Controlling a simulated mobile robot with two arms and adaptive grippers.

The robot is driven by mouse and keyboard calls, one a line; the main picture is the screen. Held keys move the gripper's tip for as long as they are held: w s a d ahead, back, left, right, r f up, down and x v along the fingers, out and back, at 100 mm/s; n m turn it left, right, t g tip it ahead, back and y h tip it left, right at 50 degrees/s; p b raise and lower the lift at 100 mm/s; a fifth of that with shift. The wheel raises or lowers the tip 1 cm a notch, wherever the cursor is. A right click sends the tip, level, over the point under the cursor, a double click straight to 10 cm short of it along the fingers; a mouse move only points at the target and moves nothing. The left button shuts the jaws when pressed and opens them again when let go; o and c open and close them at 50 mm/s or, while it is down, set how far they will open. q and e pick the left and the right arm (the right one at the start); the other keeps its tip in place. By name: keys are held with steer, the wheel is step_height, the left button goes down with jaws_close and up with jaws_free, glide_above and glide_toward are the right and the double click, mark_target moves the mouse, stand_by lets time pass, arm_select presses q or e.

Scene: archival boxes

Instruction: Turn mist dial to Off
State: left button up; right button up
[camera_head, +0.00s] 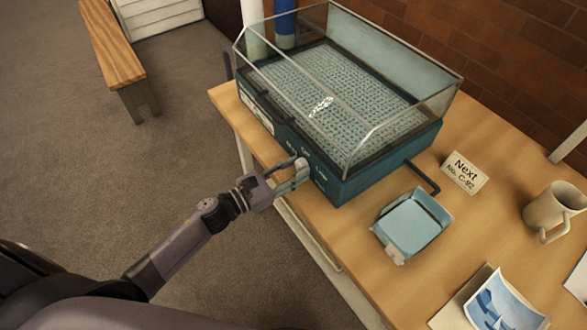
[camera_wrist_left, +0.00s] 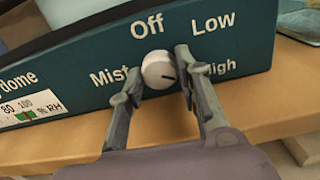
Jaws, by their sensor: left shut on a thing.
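The mist dial (camera_wrist_left: 157,68) is a round white knob on the dark teal front panel of the humidifying box (camera_head: 350,186). In the left wrist view the labels show Mist left of the knob, Off above it, Low at upper right and High at right. A dark mark on the knob points right and slightly down, toward High. My left gripper (camera_head: 298,168) is at the panel, its two fingers on either side of the knob and shut on it. My right gripper is not in view.
The box has a clear dome (camera_head: 385,60) over a perforated tray and stands on a wooden table (camera_head: 335,230). A small blue tray (camera_head: 412,226), a "Next" card (camera_head: 464,173), a mug (camera_head: 553,210) and a photo (camera_head: 503,303) lie to the right. A bench (camera_head: 112,45) stands at far left.

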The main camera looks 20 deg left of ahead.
arm_select(q)
steer(key=shift+c, duration=0.4)
steer(key=shift+n, duration=0.3)
steer(key=n, duration=0.5)
steer(key=shift+n, duration=0.3)
steer(key=n, duration=0.3)
steer(key=shift+n+p, duration=0.3)
steer(key=shift+p, duration=0.1)
steer(key=n, duration=0.3)
steer(key=shift+n+p, duration=0.3)
steer(key=shift+p, duration=0.1)
steer(key=n+p, duration=0.1)
steer(key=n, duration=0.4)
steer(key=shift+r, duration=0.1)
steer(key=n+p, duration=0.1)
steer(key=n, duration=0.4)
steer(key=shift+p, duration=0.35)
steer(key=shift+n, duration=0.3)
